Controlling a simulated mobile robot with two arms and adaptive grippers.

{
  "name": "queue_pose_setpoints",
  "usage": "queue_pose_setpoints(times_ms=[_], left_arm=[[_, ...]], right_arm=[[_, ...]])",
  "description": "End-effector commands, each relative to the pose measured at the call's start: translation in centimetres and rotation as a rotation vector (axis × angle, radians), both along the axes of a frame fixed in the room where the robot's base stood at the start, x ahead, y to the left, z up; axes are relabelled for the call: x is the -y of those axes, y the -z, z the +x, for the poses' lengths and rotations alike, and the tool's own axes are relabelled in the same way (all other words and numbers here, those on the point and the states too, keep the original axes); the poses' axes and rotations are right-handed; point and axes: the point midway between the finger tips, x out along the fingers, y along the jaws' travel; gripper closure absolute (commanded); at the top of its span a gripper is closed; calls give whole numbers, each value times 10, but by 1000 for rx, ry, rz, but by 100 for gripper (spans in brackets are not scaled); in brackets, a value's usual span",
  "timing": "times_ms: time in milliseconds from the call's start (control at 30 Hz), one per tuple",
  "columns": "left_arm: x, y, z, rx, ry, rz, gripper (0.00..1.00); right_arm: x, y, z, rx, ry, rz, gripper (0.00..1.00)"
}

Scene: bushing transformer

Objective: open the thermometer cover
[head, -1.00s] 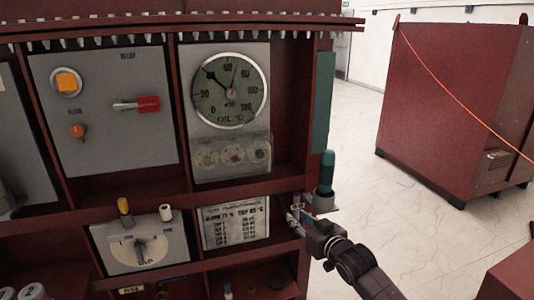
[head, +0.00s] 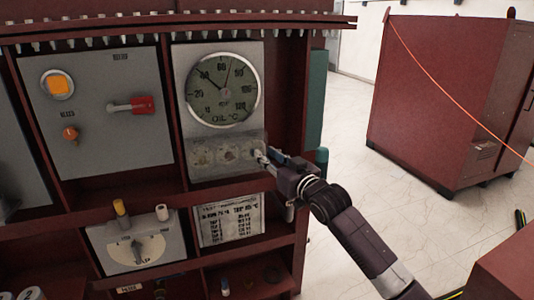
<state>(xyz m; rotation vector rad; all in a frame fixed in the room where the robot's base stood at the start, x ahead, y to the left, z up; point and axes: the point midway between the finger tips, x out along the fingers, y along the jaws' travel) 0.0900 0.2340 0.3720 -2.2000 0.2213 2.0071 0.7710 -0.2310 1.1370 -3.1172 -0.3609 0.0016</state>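The oil thermometer has a round dial (head: 222,90) set in a grey panel in the upper cabinet. The thermometer cover (head: 222,155), a clear box over several small round knobs, sits below the dial and looks closed. My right gripper (head: 262,155) is at the right end of this cover, its fingertips at or very near the cover's edge. Whether the fingers touch it or are open or shut is too small to tell. My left gripper is not in view.
A shelf and the cabinet's right wall stand close to my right gripper. A printed plate (head: 228,220) is below the cover. A grey panel with a red-handled switch (head: 142,105) is to the left. A large red cabinet (head: 435,100) stands at right, with open floor between.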

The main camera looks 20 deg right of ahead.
Motion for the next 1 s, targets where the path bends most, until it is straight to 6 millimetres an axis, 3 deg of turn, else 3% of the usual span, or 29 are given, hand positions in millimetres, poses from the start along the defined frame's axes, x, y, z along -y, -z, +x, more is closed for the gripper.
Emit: queue_pose_setpoints(times_ms=[367, 600, 1000], left_arm=[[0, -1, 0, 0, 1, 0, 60], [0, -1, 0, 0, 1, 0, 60], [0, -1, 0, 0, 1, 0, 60]], right_arm=[[-2, 0, 5, 0, 0, 0, 76], [-2, 0, 5, 0, 0, 0, 100], [-2, 0, 5, 0, 0, 0, 100]])
